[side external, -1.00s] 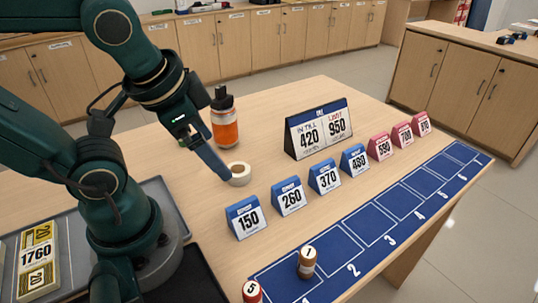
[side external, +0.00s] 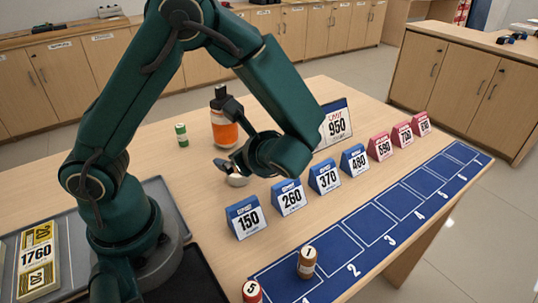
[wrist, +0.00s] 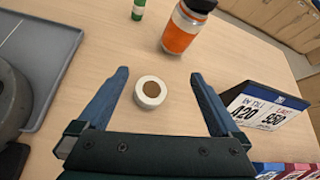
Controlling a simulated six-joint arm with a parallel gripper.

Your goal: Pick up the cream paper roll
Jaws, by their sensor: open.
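The cream paper roll (wrist: 150,92) lies flat on the wooden table, its brown core hole facing up. In the wrist view it sits between my gripper's (wrist: 158,78) two blue fingers, which are spread wide with a gap to the roll on each side. In the side view my gripper (side external: 226,168) hangs over the roll (side external: 238,181) and partly hides it. My gripper is open and empty.
An orange bottle (side external: 224,132) and a small green cylinder (side external: 182,135) stand behind the roll. A sign board (side external: 338,124) and a row of blue and red number cards (side external: 289,198) stand nearby. A blue numbered mat (side external: 378,222) lies along the front.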

